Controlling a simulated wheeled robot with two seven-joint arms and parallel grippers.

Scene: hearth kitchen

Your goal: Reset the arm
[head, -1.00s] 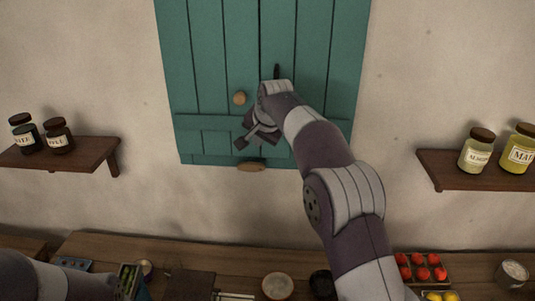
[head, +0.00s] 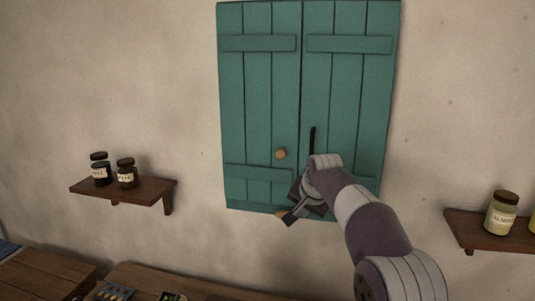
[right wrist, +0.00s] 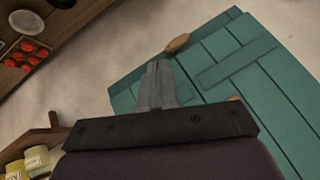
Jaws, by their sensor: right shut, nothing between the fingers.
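My right arm reaches up from the lower right in the head view. Its gripper (head: 291,217) is in front of the lower part of a closed teal shuttered cupboard (head: 260,100). In the right wrist view the two fingers (right wrist: 157,84) are together, with nothing between them. The cupboard also shows in the right wrist view (right wrist: 240,90), beyond the fingers and to the right. A round wooden knob (head: 281,154) sits on the left door, and a dark upright handle (head: 312,139) on the right door. My left gripper is not in view.
A left wall shelf (head: 150,191) holds two dark jars. A right wall shelf (head: 490,238) holds a yellowish jar (head: 501,214) and part of another. A wooden counter (head: 150,276) runs below. In the right wrist view, red produce (right wrist: 25,54) lies on the counter. The wall between cupboard and shelves is bare.

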